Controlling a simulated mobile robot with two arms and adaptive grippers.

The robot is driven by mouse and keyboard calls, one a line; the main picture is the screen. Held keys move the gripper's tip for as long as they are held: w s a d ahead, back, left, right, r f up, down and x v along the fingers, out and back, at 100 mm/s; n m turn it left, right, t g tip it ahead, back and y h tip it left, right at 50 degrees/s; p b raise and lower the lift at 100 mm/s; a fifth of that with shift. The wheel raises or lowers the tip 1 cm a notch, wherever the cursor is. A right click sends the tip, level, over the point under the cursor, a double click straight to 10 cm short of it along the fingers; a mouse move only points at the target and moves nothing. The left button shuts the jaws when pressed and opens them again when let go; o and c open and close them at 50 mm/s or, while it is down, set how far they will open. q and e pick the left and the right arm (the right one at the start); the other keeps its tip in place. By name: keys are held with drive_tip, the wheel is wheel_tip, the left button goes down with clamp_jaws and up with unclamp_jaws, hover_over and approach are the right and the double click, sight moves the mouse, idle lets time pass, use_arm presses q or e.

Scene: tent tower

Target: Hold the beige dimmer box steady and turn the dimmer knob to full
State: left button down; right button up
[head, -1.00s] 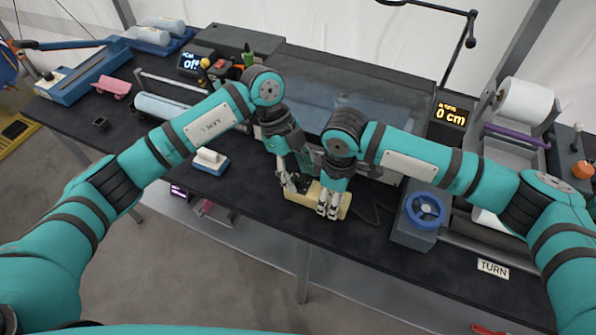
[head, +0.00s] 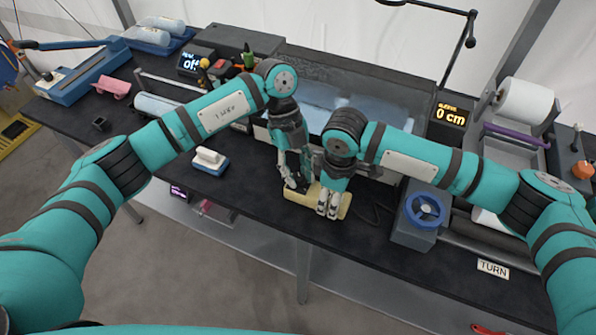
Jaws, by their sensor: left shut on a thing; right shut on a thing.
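The beige dimmer box (head: 300,198) lies near the front edge of the black table, in the middle of the head view. My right gripper (head: 329,206) points down and is shut on the right part of the box. My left gripper (head: 297,186) points down over the left part of the box, close beside the right one. It is shut on what appears to be the dimmer knob. The knob itself is hidden by the fingers, so its setting cannot be read.
A long glass-topped case (head: 385,97) stands behind the grippers, glowing pale blue inside. A box with a blue handwheel (head: 425,209) stands to the right. A white-and-blue block (head: 210,161) lies to the left. A cable lies right of the dimmer box.

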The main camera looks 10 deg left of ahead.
use_arm(q)
drive_tip(key=shift+m, duration=0.3)
drive_tip(key=c, duration=1.1)
unclamp_jaws()
drive_tip(key=shift+r, duration=0.1)
drive_tip(key=v, duration=1.2)
drive_tip(key=shift+w+d, duration=0.1)
drive_tip(key=shift+d, duration=0.05)
